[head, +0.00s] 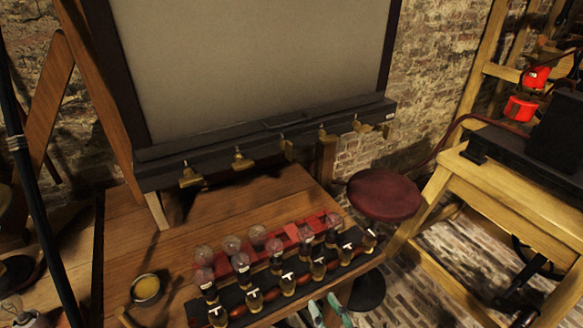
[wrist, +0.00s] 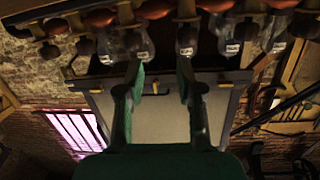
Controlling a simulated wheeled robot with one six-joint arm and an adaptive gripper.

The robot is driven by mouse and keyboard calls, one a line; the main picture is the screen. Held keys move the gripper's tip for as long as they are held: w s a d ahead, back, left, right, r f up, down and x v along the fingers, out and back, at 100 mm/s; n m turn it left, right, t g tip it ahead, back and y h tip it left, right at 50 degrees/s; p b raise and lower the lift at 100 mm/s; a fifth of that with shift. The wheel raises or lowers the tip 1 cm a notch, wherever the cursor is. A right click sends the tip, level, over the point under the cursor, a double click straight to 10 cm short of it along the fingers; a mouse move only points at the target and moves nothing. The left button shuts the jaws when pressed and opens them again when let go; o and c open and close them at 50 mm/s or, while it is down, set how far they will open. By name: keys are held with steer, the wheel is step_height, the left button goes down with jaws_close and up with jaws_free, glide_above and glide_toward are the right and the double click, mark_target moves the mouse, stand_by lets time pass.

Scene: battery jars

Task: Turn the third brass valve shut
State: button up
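Several brass valves hang in a row along the black rail under the large grey panel in the head view. Counting from the left, the first valve (head: 190,177), the second valve (head: 241,161) and the third valve (head: 286,148) are apart from each other. Whether each is open or shut is too small to tell. My gripper (head: 327,311) shows only as green fingers at the bottom edge of the head view, below the bench's front and well away from the valves. In the wrist view my gripper (wrist: 160,66) has its fingers spread, with nothing between them.
Glass jars (head: 241,262) with labels stand in rows on the bench (head: 135,235), between my gripper and the valves. A small yellow-filled bowl (head: 147,288) is at left. A round red stool (head: 384,194) is right of the bench, near a wooden frame (head: 450,190).

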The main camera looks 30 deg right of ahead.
steer(key=w+d+r+t, duration=0.1)
steer(key=w+d+r, duration=0.3)
steer(key=w+r, duration=0.6)
steer(key=n+y, duration=0.1)
steer(key=n, duration=0.1)
glide_toward(291, 151)
steer(key=shift+t, duration=0.4)
steer(key=w, duration=0.6)
steer(key=w+f, duration=0.1)
steer(key=w, duration=0.3)
steer(key=shift+d, duration=0.15)
jaws_close()
